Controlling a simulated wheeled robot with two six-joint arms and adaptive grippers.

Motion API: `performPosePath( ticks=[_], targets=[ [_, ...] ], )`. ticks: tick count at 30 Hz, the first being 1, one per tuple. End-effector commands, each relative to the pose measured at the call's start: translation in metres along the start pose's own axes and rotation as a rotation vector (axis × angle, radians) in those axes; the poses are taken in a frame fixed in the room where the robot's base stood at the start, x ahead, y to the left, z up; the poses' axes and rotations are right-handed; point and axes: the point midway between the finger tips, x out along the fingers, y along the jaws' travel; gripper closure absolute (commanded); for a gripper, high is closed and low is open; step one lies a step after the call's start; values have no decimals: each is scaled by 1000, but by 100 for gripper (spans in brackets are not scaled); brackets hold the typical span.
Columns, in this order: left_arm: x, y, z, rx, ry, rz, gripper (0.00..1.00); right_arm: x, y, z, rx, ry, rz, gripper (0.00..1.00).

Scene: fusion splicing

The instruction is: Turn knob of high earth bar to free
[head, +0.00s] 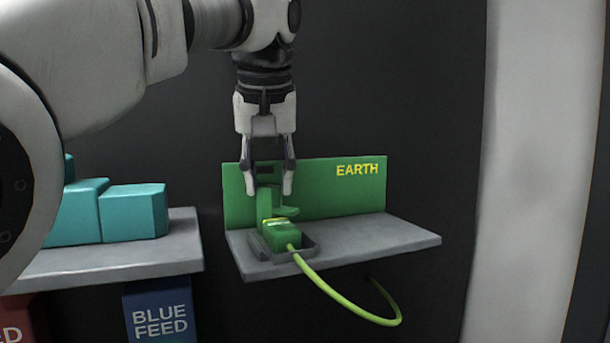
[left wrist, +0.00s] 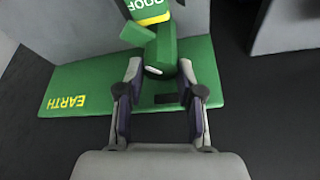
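The green earth bar (head: 268,208) stands upright on a grey shelf, in front of a green panel marked EARTH (head: 345,188). A small green knob or lever (head: 288,211) sticks out at its side; it also shows in the left wrist view (left wrist: 136,34). My left gripper (head: 270,186) points down over the bar's top. In the left wrist view its open fingers (left wrist: 162,68) lie on either side of the green post; I cannot tell whether they touch it. The fingers partly hide the bar's upper part in the head view. My right gripper is not in view.
A green plug (head: 283,238) with a yellow-green cable (head: 350,308) sits in front of the bar; the cable loops below the shelf (head: 395,237). Teal blocks (head: 135,212) stand on another shelf at left, above a BLUE FEED box (head: 160,312). The EARTH shelf's right half is clear.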

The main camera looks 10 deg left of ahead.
Motion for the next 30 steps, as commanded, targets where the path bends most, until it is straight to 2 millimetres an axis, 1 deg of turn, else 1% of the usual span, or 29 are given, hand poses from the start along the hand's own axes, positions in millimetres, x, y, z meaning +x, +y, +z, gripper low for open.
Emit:
performPosePath(
  ticks=[8, 14, 30],
  targets=[
    [0, 1, 0, -7, -1, -2, 98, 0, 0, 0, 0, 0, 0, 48],
    [0, 1, 0, -60, -1, -25, 98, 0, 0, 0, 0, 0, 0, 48],
    [1, 3, 0, -379, -2, -157, 98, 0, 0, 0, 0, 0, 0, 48]
  ],
)
